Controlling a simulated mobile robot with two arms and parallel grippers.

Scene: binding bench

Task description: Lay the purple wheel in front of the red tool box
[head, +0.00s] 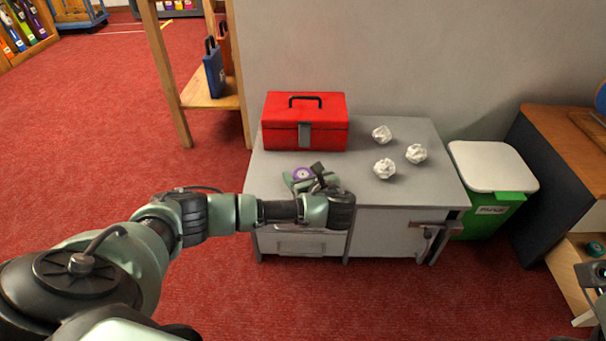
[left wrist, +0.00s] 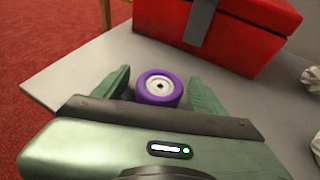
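The purple wheel (head: 303,174) has a pale hub and lies flat, face up, at the front left of the grey cabinet top, in front of the red tool box (head: 305,121). In the left wrist view the wheel (left wrist: 160,88) sits between the fingers of my left gripper (head: 302,180), with small gaps showing on both sides. The gripper is open around it. Its palm hides the near surface under the wheel. The tool box (left wrist: 220,32) stands just beyond, closed, with a grey latch. My right gripper's fingers are not seen.
Several crumpled paper balls (head: 384,168) lie on the cabinet top (head: 420,192), right of the tool box. A green bin (head: 489,212) with a white lid stands right of the cabinet. The wall is behind. The top's left front corner is bare in the left wrist view.

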